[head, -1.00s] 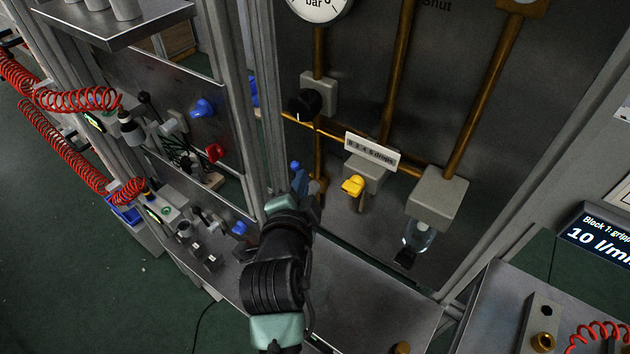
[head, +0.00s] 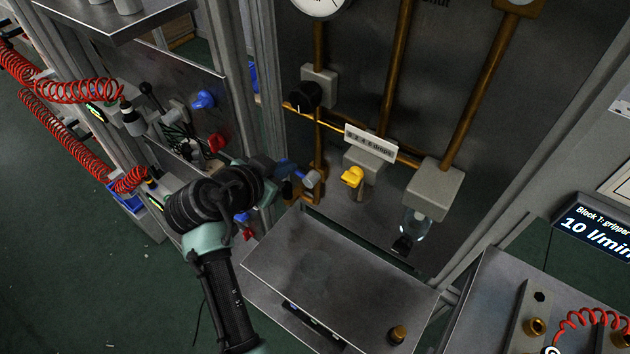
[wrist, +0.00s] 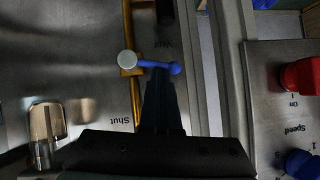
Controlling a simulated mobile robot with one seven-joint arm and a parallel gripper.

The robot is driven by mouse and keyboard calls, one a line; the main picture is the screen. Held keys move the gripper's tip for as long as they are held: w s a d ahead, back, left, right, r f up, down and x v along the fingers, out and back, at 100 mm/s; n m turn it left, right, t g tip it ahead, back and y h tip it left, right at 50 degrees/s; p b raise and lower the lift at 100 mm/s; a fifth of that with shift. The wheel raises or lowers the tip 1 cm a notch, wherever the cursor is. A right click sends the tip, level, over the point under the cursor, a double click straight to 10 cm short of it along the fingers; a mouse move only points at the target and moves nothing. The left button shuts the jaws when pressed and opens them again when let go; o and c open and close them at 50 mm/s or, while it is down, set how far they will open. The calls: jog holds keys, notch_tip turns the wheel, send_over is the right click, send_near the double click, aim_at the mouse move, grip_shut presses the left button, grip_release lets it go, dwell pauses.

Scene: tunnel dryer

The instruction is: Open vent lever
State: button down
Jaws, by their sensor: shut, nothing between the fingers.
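The vent lever (wrist: 155,65) is a blue bar with a round grey end and a blue ball end. In the wrist view it lies nearly crosswise by a brass pipe, between panel words reading "Vent" and "Shut". My gripper (wrist: 160,80) is shut and empty. Its dark fingertips meet the middle of the bar in that view; I cannot tell whether they touch it. In the head view the lever's grey end (head: 312,178) shows just right of my gripper (head: 290,183), and the wrist hides part of the lever.
A yellow valve handle (head: 352,177) and a glass bowl (head: 411,228) are right of the lever. A black knob (head: 304,97) is above it. A red knob (head: 216,143) and a blue knob (head: 204,99) sit on the left panel. A steel table (head: 330,270) lies below.

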jog(key=shift+r, duration=0.1)
jog(key=shift+r+p, duration=0.55)
jog(key=shift+r, duration=0.2)
